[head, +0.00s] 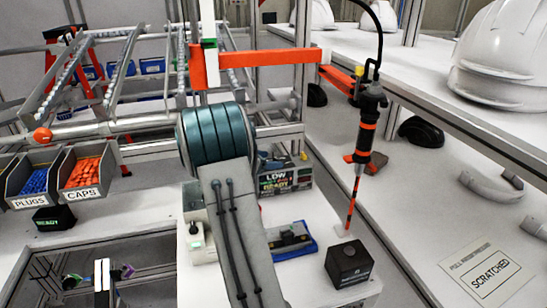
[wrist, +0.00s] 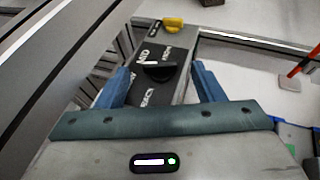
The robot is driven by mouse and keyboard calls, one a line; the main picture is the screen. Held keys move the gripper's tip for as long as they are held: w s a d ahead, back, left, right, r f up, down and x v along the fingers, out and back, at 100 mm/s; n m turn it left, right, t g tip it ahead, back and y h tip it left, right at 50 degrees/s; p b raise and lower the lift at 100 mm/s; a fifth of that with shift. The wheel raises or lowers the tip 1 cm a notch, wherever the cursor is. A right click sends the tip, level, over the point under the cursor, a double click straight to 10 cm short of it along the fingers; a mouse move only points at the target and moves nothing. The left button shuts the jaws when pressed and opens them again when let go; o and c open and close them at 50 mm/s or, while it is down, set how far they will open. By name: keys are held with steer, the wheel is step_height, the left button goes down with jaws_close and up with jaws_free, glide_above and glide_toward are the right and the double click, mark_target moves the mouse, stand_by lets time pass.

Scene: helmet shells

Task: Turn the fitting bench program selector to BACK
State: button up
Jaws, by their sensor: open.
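The program selector is a black round knob (wrist: 160,72) on a dark panel (wrist: 180,42) in the wrist view. White lettering around it includes MID at upper left and what looks like BACK below. A short white mark on the knob lies near MID; its exact pointing is hard to tell. My gripper (wrist: 164,84) is open, with one blue finger on each side of the knob. Gaps show between the fingers and the knob, and nothing is gripped. In the head view my arm hides part of the bench, and I cannot make out the fingertips.
A yellow part (wrist: 173,25) sits at the panel's far end. An orange-and-black tool (head: 366,130) hangs over the bench beside a black box (head: 349,262). Bins of plugs (head: 20,200) and caps (head: 72,193) stand at left. White helmets (head: 500,65) rest on the right shelf.

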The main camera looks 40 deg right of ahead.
steer(key=shift+x, duration=1.35)
steer(key=c, duration=1)
